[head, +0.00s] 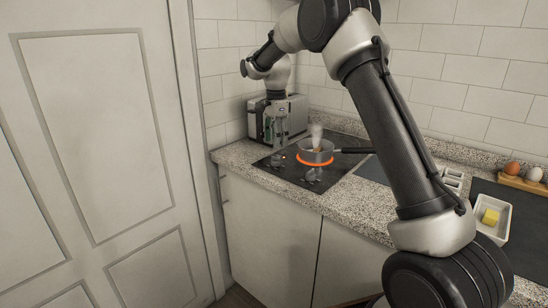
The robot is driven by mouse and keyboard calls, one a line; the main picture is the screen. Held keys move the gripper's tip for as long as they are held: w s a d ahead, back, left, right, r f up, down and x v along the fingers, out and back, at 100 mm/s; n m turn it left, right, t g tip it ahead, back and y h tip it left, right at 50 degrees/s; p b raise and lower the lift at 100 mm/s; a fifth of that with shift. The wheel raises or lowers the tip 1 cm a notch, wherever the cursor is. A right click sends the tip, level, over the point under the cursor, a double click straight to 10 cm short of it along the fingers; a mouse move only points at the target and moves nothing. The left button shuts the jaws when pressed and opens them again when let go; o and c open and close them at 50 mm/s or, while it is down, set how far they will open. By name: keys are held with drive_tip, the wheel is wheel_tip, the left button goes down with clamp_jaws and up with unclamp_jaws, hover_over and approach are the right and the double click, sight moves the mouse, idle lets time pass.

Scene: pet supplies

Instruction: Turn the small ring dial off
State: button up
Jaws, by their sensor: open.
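A black hob (297,182) is set in the speckled counter. A steaming saucepan (318,151) with a dark handle stands on a ring (316,163) that glows orange. Two dials sit along the hob's front: a left dial (277,160) with a small reddish light beside it, and a right dial (312,175). I cannot tell which is the small ring dial or read how either is turned. My gripper (276,141) points down, open, above and close to the left dial. I cannot tell whether it touches the dial.
A grey toaster (297,113) stands behind my gripper against the tiled wall. The saucepan handle reaches right. Farther right are a dark board, a white dish (493,218) with butter (490,217), and eggs on a wooden holder (522,184). A white door is at left.

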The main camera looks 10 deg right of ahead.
sight(276, 161)
drive_tip(key=shift+f+m, duration=0.3)
drive_tip(key=shift+f, duration=0.05)
wheel_tip(276, 161, down, 7)
drive_tip(key=shift+f, duration=0.1)
drive_tip(key=c, duration=1)
